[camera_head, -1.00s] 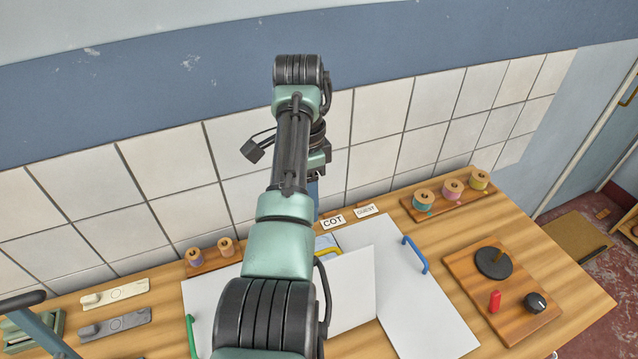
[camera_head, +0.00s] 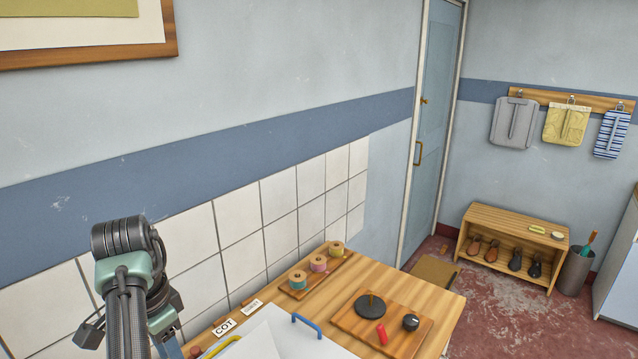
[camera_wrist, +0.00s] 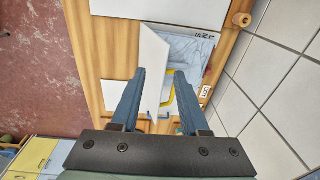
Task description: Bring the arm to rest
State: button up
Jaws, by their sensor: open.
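My gripper (camera_wrist: 155,98) shows in the wrist view with its two blue-grey fingers apart and nothing between them. It hangs above the wooden worktop (camera_wrist: 92,62), over a white panel (camera_wrist: 152,65) that stands tilted up beside an opening with pale cloth-like material (camera_wrist: 195,55) in it. A yellow handle (camera_wrist: 172,92) shows between the fingers, below them. In the head view my arm rises at the lower left in front of the tiled wall. The gripper itself is hidden there.
On the worktop in the head view are thread spools (camera_head: 318,265), a wooden control board (camera_head: 382,322) with a red handle and a black knob, and white panels with a blue handle (camera_head: 307,325). A shoe rack (camera_head: 512,245) and a door (camera_head: 437,130) stand beyond.

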jog(key=w+d+r+n+t+y+b, duration=0.1)
jog(key=w+d+r+t+y, duration=0.2)
jog(key=w, duration=0.6)
jog(key=d+r+n+t+b, duration=0.1)
jog(key=d+r+t, duration=0.3)
jog(key=r, duration=0.3)
jog(key=w+d+r+n+t+b, duration=0.1)
jog(key=d+r+t, duration=0.25)
jog(key=r, duration=0.25)
jog(key=d+r+n+t, duration=0.1)
jog(key=d+r+t, duration=0.2)
jog(key=r+t, duration=0.3)
jog(key=s+d+r+n+t+h+b, duration=0.1)
jog(key=s+d+r+t, duration=0.4)
jog(key=s+r, duration=0.4)
jog(key=s+d+r+n+t+h+b, duration=0.1)
jog(key=s+d+r+t, duration=0.4)
jog(key=s+r, duration=0.5)
jog(key=s+n+h, duration=0.1)
jog(key=s, duration=0.2)
jog(key=shift+s+d+r, duration=0.15)
jog(key=shift+s+r, duration=0.05)
jog(key=shift+s, duration=0.05)
